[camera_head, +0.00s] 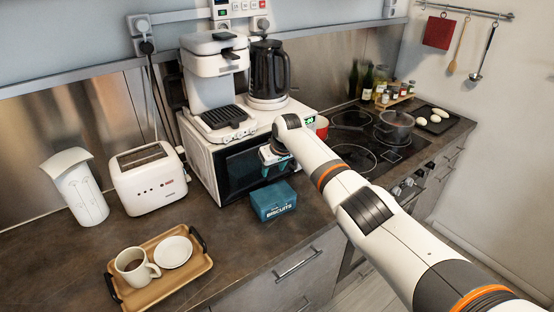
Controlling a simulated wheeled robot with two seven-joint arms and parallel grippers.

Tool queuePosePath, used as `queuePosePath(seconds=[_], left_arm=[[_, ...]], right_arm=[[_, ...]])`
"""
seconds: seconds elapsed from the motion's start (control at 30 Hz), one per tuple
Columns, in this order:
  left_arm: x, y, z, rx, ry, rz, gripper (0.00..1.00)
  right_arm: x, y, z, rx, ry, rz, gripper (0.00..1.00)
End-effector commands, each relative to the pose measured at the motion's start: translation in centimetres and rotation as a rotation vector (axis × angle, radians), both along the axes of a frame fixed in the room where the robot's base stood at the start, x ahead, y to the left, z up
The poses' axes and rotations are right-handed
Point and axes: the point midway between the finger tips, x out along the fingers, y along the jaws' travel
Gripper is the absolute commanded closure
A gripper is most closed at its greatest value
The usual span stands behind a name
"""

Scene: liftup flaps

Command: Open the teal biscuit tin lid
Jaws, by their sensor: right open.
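The teal biscuit tin (274,201) stands on the dark counter in front of the microwave, its lid down and the word "BISCUITS" on its front. My right arm comes in from the lower right, and its gripper (268,160) hangs above and behind the tin, in front of the microwave door. The gripper is open and looks apart from the tin. Its fingers are small and partly hidden by the wrist. My left gripper is not in view.
The microwave (230,163) stands close behind the tin. A wooden tray (197,272) with a mug and a saucer lies to the left, near the front edge. A white toaster (149,178) stands further back. The counter between toaster and tin is clear.

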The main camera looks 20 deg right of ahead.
Motion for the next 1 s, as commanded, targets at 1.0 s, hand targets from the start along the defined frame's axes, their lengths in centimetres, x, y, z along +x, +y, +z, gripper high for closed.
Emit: queuePosePath(seconds=[1.0], left_arm=[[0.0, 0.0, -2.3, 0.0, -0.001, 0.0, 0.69]], right_arm=[[-4.6, -1.2, 10.7, 0.0, 0.0, -0.001, 0.53]])
